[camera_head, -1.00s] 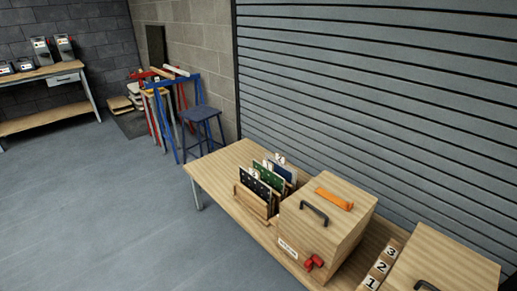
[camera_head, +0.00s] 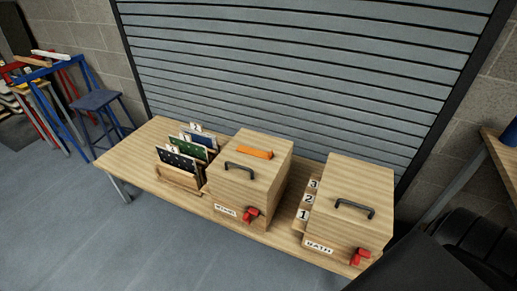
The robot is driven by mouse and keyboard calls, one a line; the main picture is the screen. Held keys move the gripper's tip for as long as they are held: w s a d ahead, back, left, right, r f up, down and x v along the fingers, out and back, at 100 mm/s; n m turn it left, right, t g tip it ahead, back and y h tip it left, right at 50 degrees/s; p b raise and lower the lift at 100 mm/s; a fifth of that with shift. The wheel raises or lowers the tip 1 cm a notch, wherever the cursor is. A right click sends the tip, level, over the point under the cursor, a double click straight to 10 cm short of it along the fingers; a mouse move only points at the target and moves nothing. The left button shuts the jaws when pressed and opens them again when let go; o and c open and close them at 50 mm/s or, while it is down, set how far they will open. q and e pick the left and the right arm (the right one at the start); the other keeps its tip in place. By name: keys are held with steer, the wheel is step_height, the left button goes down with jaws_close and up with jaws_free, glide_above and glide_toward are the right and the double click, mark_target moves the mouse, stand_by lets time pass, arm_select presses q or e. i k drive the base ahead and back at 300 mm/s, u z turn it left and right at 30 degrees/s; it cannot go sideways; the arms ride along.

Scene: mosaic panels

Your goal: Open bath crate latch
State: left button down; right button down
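The bath crate (camera_head: 352,200) is a closed wooden box at the right end of the table. Its lid has a black handle (camera_head: 354,208), and its front bears a white "BATH" label (camera_head: 319,247). Its red latch (camera_head: 360,257) is on the front, right of the label. Whether the latch is fastened is too small to tell. Neither of my grippers shows in the view. A dark shape fills the lower right corner, and I cannot tell what it is.
A second wooden crate (camera_head: 250,180) with an orange bar (camera_head: 254,153) and red latch (camera_head: 252,214) stands to the left. Numbered blocks (camera_head: 309,199) lie between the crates. A rack of panels (camera_head: 181,176) stands on the wooden table (camera_head: 138,160). Grey floor (camera_head: 60,230) in front is clear.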

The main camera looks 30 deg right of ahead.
mark_target(355, 260)
steer(key=z, duration=0.35)
steer(key=k, duration=1.4)
steer(key=z, duration=2.2)
steer(key=i, duration=0.5)
steer(key=u, duration=0.05)
